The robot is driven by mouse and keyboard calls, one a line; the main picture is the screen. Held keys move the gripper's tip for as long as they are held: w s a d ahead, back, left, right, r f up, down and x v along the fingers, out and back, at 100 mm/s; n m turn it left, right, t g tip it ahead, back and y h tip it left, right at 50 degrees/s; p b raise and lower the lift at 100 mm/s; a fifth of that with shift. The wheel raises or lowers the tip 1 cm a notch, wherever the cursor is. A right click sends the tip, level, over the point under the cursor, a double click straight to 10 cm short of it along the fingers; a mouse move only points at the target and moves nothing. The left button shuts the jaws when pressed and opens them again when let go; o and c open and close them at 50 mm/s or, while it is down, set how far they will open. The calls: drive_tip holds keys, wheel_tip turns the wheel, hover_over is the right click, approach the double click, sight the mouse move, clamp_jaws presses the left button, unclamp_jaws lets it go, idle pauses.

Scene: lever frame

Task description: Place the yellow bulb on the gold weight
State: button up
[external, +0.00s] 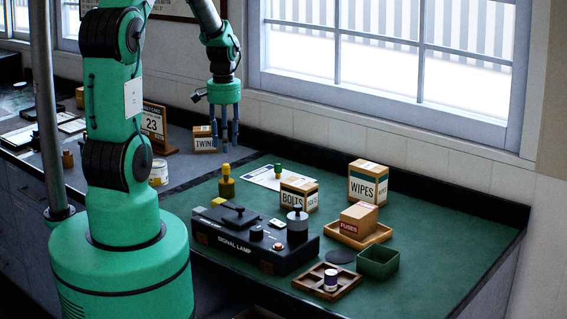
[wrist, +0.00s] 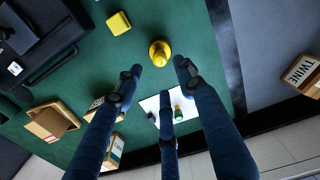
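My gripper (external: 226,142) hangs in the air with its fingers pointing down and spread apart, with nothing between them; its fingers also show in the wrist view (wrist: 160,85). The gold weight (external: 226,188) stands on the green mat behind the lamp box, below my gripper. It carries a brighter yellow rounded top (external: 226,170); I cannot tell whether this is the yellow bulb or the weight's own knob. In the wrist view the gold weight (wrist: 160,53) lies just beyond the fingertips. No other clear yellow bulb shows.
A green-topped piece (external: 278,170) stands on a white sheet. A yellow block (external: 218,202) is beside the black signal lamp box (external: 250,240). The mat's right side is clear.

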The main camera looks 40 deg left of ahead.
drive_tip(key=shift+r, duration=1.95)
drive_tip(key=s+d+r+t, duration=0.1)
drive_tip(key=s+d+r, duration=0.25)
drive_tip(key=r, duration=0.25)
drive_tip(key=s+d+r+m+t, duration=0.1)
drive_tip(key=s+d+r, duration=0.1)
drive_tip(key=d+r, duration=0.3)
drive_tip(key=s+d+r, duration=0.2)
drive_tip(key=d+r, duration=0.1)
drive_tip(key=r, duration=0.4)
drive_tip(key=s+d+r+m+t, duration=0.1)
drive_tip(key=s+d+r, duration=0.3)
drive_tip(key=s, duration=0.5)
drive_tip(key=s+d+r+m+t, duration=0.1)
drive_tip(key=s+d+r, duration=0.3)
drive_tip(key=s, duration=0.5)
drive_tip(key=shift+d+r+t, duration=0.15)
drive_tip(key=shift+d+t, duration=0.6)
drive_tip(key=shift+t, duration=0.05)
drive_tip(key=shift+s, duration=0.1)
